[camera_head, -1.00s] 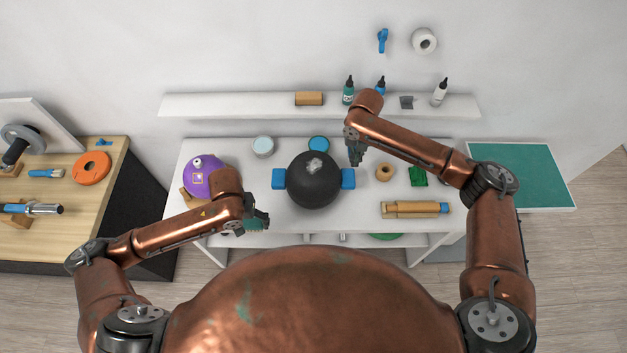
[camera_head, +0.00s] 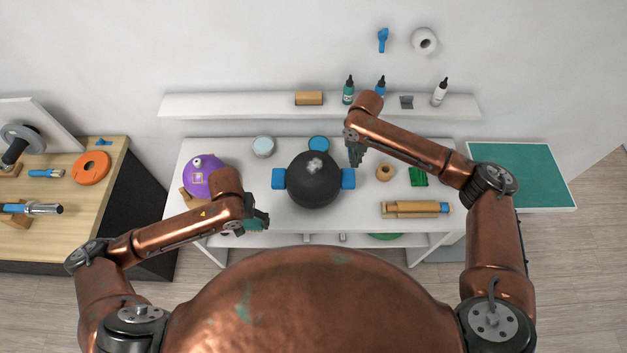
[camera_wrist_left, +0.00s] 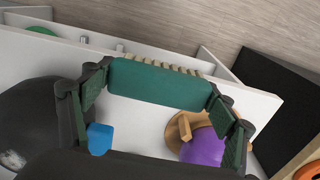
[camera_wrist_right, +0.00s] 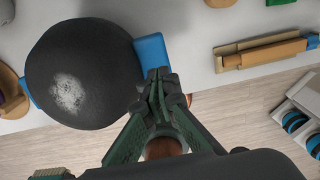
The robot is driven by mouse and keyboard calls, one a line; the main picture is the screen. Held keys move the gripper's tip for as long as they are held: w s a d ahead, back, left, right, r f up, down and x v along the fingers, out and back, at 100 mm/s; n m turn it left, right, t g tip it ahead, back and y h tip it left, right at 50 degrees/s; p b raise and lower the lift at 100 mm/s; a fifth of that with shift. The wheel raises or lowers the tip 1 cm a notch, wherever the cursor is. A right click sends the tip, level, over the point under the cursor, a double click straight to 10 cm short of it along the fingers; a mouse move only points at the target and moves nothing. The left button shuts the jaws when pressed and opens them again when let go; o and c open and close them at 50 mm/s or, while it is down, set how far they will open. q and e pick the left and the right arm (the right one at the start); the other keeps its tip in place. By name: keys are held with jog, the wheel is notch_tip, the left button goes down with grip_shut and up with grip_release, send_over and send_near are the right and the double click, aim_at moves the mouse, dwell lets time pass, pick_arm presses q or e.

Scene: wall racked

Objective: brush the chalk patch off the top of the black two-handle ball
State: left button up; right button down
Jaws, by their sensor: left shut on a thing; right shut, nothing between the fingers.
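The black ball (camera_head: 314,188) with two blue handles stands on the white table, and a whitish chalk patch (camera_head: 314,165) lies on its top. The patch also shows in the right wrist view (camera_wrist_right: 67,93). My left gripper (camera_head: 262,221) is shut on a green brush (camera_wrist_left: 158,84) with pale bristles, held at the table's front edge, left of the ball and apart from it. My right gripper (camera_wrist_right: 158,74) is shut and empty, its fingertips at the ball's right blue handle (camera_wrist_right: 152,54); whether they touch it I cannot tell.
A purple ball (camera_head: 203,174) sits in a wooden holder at the table's left. A tan roll (camera_head: 385,173), a green block (camera_head: 418,177) and a wooden piece (camera_head: 410,209) lie on the right. Bottles stand on the wall shelf (camera_head: 240,104) behind.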

pick_arm(q)
jog(key=shift+f+b, duration=0.75)
jog(key=shift+f, duration=0.05)
pick_arm(e)
send_over(352, 176)
jog(key=shift+s+f, duration=0.1)
jog(key=shift+f, duration=2.55)
pick_arm(q)
jog(key=shift+w, duration=0.1)
jog(key=w+d+r, duration=0.5)
jog(key=w+d, duration=0.4)
jog(key=w, duration=0.4)
send_near(314, 168)
jog(key=a+r, duration=0.1)
jog(key=a, duration=0.3)
jog(key=shift+w+d+f, duration=0.1)
jog(key=shift+f, duration=1.3)
jog(key=shift+w+f, duration=0.1)
jog(key=shift+f, duration=1.35)
jog(key=shift+f, duration=0.95)
jog(key=shift+d+r, duration=0.1)
jog(key=shift+d, duration=1.85)
